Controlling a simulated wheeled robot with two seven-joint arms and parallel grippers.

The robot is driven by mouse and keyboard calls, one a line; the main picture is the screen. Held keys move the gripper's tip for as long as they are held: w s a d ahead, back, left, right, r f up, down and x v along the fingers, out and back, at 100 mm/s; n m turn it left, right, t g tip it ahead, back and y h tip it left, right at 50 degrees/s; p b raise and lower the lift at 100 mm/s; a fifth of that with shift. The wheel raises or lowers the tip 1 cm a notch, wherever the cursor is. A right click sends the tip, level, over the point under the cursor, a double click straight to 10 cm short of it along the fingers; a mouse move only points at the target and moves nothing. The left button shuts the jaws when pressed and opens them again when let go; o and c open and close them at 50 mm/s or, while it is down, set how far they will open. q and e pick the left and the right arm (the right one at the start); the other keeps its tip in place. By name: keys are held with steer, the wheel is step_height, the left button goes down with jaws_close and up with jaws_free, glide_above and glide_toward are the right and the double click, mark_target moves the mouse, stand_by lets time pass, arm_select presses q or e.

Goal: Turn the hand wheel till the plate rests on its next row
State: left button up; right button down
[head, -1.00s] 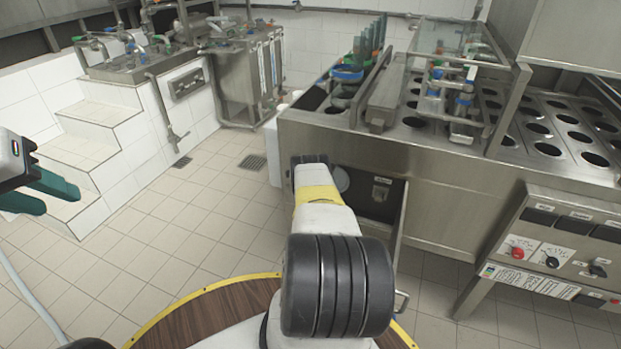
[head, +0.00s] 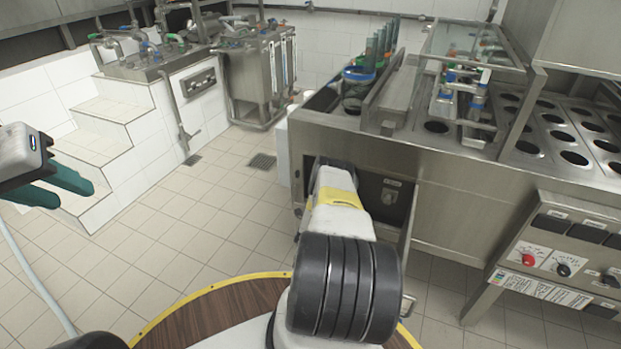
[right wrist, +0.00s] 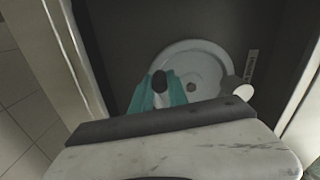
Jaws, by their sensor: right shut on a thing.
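The white hand wheel (right wrist: 195,58) sits in a dark recess in the right wrist view. The teal fingers of my right gripper (right wrist: 160,95) are shut on a dark handle (right wrist: 159,79) at the wheel's left side. In the head view my own right arm hides the wheel and gripper. The plate with rows of round holes (head: 555,122) lies on top of the steel machine; I cannot tell how it sits on its row. My left gripper (head: 57,188) is at the left edge, empty, its teal fingers apart.
The steel machine (head: 450,180) has an open door (head: 408,225) beside the recess. A control panel (head: 565,255) with knobs stands to the right. Tiled steps (head: 105,135) and a steel tank (head: 255,80) are at the back left. The floor between is clear.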

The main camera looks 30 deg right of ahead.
steer(key=shift+w+a+m, duration=0.1)
steer(key=shift+a+m, duration=0.15)
steer(key=shift+m, duration=0.05)
steer(key=c, duration=1.3)
jaws_free()
steer(key=v, duration=0.7)
steer(key=shift+s+a, duration=0.25)
steer(key=shift+a, duration=0.05)
